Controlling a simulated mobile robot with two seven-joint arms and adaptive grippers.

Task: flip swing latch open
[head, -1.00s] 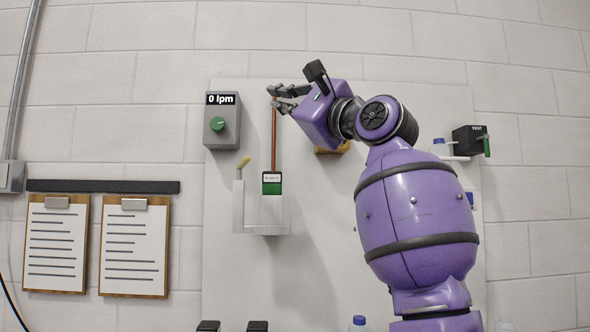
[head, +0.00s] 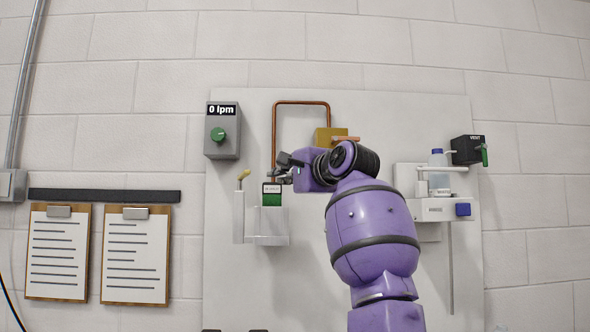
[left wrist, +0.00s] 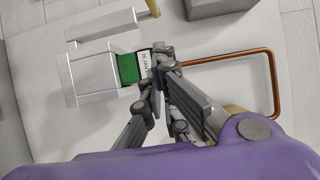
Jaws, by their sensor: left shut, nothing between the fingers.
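A white bracket (head: 270,226) on the wall panel holds a green block (head: 272,200) with a white printed label. A white upright with a tan-tipped lever (head: 243,174) stands at its left; I cannot tell for certain which part is the swing latch. My left gripper (head: 277,173) is shut and empty, beside the top of the labelled block. In the left wrist view, the shut fingers (left wrist: 158,68) are close to the label of the green block (left wrist: 128,68), and the white bracket (left wrist: 95,73) lies left of them. Contact cannot be told. My right gripper is not in view.
A copper pipe (head: 300,103) loops from the block up to a brass valve (head: 324,138). A grey "0 lpm" box (head: 222,148) is above left. At right are a white shelf with a bottle (head: 437,158) and a black vent box (head: 467,149). Clipboards (head: 135,254) hang left.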

